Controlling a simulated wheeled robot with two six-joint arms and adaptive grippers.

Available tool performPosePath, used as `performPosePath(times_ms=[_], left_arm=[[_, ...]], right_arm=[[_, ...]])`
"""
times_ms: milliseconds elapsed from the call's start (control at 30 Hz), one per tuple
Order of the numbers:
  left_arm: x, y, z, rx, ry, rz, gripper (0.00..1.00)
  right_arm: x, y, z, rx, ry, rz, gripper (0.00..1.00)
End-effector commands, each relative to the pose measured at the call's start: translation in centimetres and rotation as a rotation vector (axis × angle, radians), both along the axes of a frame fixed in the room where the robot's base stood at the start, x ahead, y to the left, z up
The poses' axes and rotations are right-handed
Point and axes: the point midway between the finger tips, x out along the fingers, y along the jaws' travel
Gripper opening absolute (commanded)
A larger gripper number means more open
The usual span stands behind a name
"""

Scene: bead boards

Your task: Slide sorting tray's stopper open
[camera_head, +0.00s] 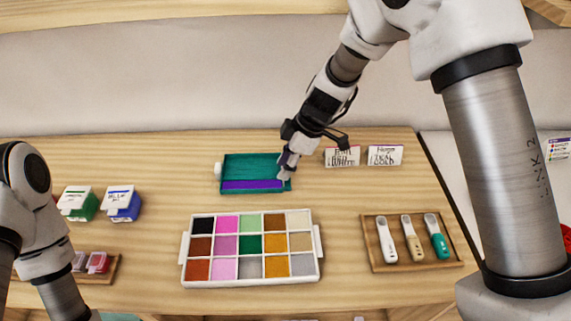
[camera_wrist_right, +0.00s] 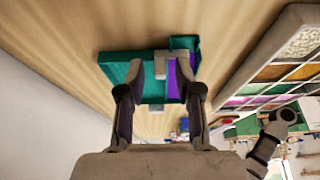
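The sorting tray (camera_head: 250,167) is a shallow teal tray with a purple strip along its near side and a white knob (camera_head: 218,169) at its left end. In the right wrist view the tray (camera_wrist_right: 115,68) shows with a grey L-shaped piece (camera_wrist_right: 160,62) across it, apparently the stopper. My right gripper (camera_head: 286,168) is at the tray's right end in the head view. In the wrist view its two fingers (camera_wrist_right: 159,92) are spread apart, with nothing clearly clamped between them. Whether they touch the tray is unclear. My left arm shows at the lower left; its gripper is out of frame.
A white bead palette (camera_head: 183,268) with coloured compartments lies in front of the tray. A wooden holder (camera_head: 378,264) with several scoops is at right. Two label cards (camera_head: 342,157) stand behind. Green (camera_head: 80,204) and blue (camera_head: 122,204) boxes are at left. Bare wood surrounds the tray.

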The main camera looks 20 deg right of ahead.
Motion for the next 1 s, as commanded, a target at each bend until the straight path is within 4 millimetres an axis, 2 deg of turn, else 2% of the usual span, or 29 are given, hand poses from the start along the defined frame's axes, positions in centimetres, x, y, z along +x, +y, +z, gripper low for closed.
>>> performPosePath(times_ms=[333, 467, 567, 800, 1000], left_arm=[[0.0, 0.0, 0.0, 0.000, 0.000, 0.000, 0.40], [0.0, 0.0, 0.0, 0.000, 0.000, 0.000, 0.40], [0.0, 0.0, 0.0, 0.000, 0.000, 0.000, 0.40], [0.0, 0.0, 0.0, 0.000, 0.000, 0.000, 0.40], [0.0, 0.0, 0.0, 0.000, 0.000, 0.000, 0.40]], right_arm=[[0.0, -0.2, 0.5, 0.000, -0.002, 0.000, 0.38], [-0.1, -1.0, 2.5, 0.002, -0.005, -0.001, 0.38], [-0.4, -2.0, 5.0, 0.002, -0.006, -0.001, 0.38], [-2.4, -8.9, 4.7, 0.008, 0.000, -0.006, 0.38], [-3.4, -12.7, 4.6, 0.004, 0.000, -0.002, 0.38]])
